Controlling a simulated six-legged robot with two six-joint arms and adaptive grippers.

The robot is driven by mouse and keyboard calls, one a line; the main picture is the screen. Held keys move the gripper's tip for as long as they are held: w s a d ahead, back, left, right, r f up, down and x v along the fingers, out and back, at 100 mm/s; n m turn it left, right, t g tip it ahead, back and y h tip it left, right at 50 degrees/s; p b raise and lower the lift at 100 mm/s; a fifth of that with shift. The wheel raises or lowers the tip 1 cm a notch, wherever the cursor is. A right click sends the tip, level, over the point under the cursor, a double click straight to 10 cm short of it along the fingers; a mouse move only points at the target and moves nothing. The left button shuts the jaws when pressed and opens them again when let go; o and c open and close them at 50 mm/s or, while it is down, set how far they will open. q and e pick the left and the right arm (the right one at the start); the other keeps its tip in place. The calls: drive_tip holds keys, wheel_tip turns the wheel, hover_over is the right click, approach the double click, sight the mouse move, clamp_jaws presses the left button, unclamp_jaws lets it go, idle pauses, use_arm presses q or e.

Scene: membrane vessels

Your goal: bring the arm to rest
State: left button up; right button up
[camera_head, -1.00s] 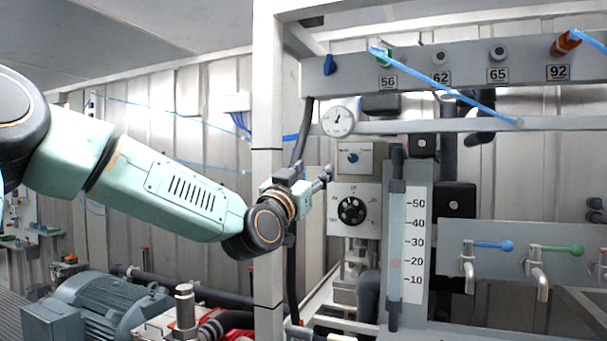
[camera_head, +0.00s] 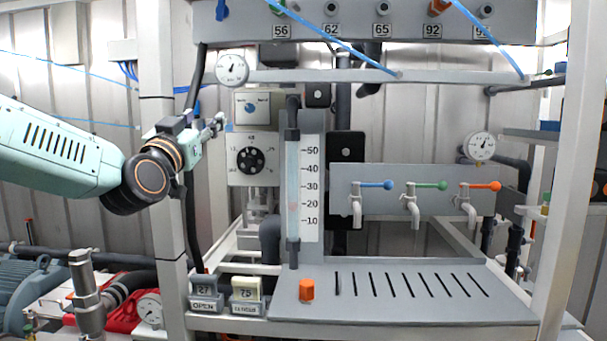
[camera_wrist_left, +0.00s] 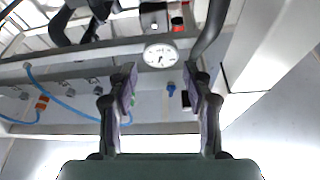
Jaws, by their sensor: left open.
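My left arm comes in from the left in the head view. Its gripper (camera_head: 217,125) is beside the white frame post, left of the control panel with the black dial (camera_head: 251,161). In the left wrist view the two fingers of my left gripper (camera_wrist_left: 160,85) stand apart with nothing between them. The view past the fingers shows a round gauge (camera_wrist_left: 160,55) and a grey rail. My right gripper is in neither view.
The white post (camera_head: 160,230) stands right by my left wrist. A round gauge (camera_head: 232,69) hangs above the gripper. A level tube (camera_head: 293,190), several taps and a slotted grey tray (camera_head: 420,312) with an orange cap (camera_head: 307,289) lie to the right.

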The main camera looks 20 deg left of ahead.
use_arm(q)
drive_tip(key=s+d+f+n+g+h+b, duration=0.1)
drive_tip(key=s+d+f+g+b, duration=0.2)
drive_tip(key=f, duration=1.2)
drive_tip(key=s+d+f+g+h+b, duration=0.1)
drive_tip(key=d+f+g+h+b, duration=0.25)
drive_tip(key=f, duration=1.25)
drive_tip(key=s+d+f+n+g+y+b, duration=0.15)
drive_tip(key=d+f+g, duration=0.35)
drive_tip(key=f, duration=1)
drive_tip(key=s+d+f+g+b, duration=0.1)
drive_tip(key=s+f+g+b, duration=0.1)
drive_tip(key=s+f, duration=0.45)
drive_tip(key=s+d+f+m+g+h+b, duration=0.1)
drive_tip(key=s+d+f+b, duration=0.15)
drive_tip(key=f, duration=0.65)
drive_tip(key=s+f+g+b, duration=0.2)
drive_tip(key=s+f+b, duration=0.1)
drive_tip(key=s+f, duration=0.4)
drive_tip(key=s+d+f+m+g+b, duration=0.1)
drive_tip(key=s+f+g+b, duration=0.4)
drive_tip(key=s+f, duration=1.5)
drive_tip(key=b, duration=0.2)
drive_tip(key=shift+s+d+m+b, duration=0.15)
drive_tip(key=shift+d+m+b, duration=0.2)
drive_tip(key=shift+d, duration=0.05)
drive_tip(key=shift+g, duration=0.25)
